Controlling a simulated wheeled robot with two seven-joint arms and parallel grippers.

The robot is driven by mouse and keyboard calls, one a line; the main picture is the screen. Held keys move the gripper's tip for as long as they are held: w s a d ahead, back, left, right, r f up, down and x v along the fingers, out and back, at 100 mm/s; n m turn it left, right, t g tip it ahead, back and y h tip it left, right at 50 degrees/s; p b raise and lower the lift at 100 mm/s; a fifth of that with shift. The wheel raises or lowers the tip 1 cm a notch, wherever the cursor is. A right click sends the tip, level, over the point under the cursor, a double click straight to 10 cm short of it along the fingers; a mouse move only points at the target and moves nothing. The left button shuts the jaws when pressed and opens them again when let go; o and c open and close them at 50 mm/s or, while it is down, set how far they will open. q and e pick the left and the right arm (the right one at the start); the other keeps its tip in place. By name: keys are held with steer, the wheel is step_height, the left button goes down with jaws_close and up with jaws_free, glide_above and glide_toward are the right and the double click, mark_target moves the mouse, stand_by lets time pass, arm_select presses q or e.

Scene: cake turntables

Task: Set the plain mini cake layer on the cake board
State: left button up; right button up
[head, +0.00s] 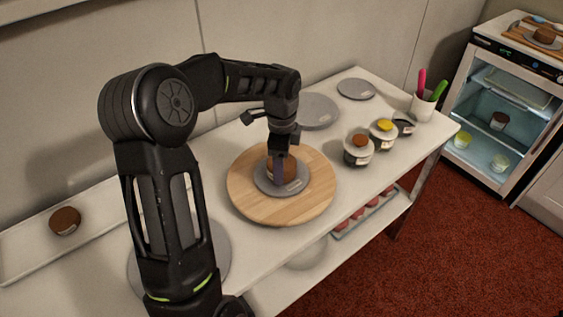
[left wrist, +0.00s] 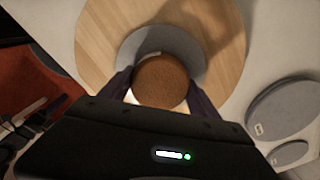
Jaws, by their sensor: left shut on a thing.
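My left gripper (head: 280,170) is shut on a plain brown mini cake layer (head: 289,164). The layer shows between the two fingers in the left wrist view (left wrist: 160,82). It is at the grey round cake board (head: 293,186), over its middle; I cannot tell whether it touches the board. The board lies on the round wooden turntable (head: 247,200), and its edge also shows in the left wrist view (left wrist: 190,42). The fingers hide part of the layer. My right gripper is in neither view.
Another brown layer (head: 65,221) sits on a white tray (head: 30,250) at the left. Grey discs (head: 318,111) lie behind the turntable. Several small jars (head: 358,150) and a cup with colored tools (head: 423,106) stand at the right. An open fridge (head: 500,110) is beyond.

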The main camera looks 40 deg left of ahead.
arm_select(q)
steer(key=shift+f, duration=0.1)
steer(key=o, duration=1.4)
step_height(320, 180, up, 12)
steer(key=shift+r, duration=0.15)
